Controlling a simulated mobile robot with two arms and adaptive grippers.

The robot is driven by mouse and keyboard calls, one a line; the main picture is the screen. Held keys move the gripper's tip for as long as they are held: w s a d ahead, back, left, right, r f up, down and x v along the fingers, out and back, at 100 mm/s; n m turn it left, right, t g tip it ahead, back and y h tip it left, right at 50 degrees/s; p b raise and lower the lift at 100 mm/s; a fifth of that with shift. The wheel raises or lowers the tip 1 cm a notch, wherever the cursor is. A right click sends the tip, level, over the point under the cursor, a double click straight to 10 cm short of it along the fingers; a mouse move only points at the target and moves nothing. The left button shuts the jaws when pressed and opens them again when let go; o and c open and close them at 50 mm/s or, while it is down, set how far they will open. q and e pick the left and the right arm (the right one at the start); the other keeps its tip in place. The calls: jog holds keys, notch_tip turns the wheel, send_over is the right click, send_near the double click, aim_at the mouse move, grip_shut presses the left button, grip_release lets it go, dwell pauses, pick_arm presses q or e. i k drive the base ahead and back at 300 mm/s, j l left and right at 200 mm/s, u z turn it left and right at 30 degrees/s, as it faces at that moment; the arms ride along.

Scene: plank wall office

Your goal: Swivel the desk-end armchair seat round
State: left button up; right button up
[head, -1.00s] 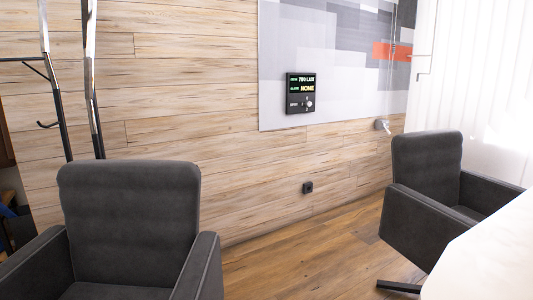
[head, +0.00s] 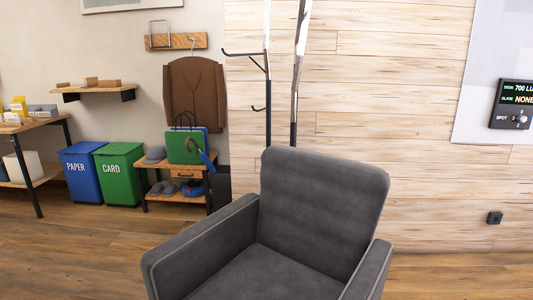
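The seat is empty, with an armrest on each side. Its base is below the picture. No desk shows in this view, so I cannot tell from it whether this is the desk-end chair. Neither of my grippers is in view.
A metal coat stand (head: 295,75) rises behind the chair. A low shoe bench (head: 178,195), a green CARD bin (head: 119,174), a blue PAPER bin (head: 81,172) and a wooden table (head: 55,141) line the left wall. The floor (head: 75,250) left of the chair is clear.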

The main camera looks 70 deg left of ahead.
aim_at(309, 231)
jog(key=j+u, duration=0.2)
jog(key=u, duration=0.75)
jog(key=i+l, duration=0.05)
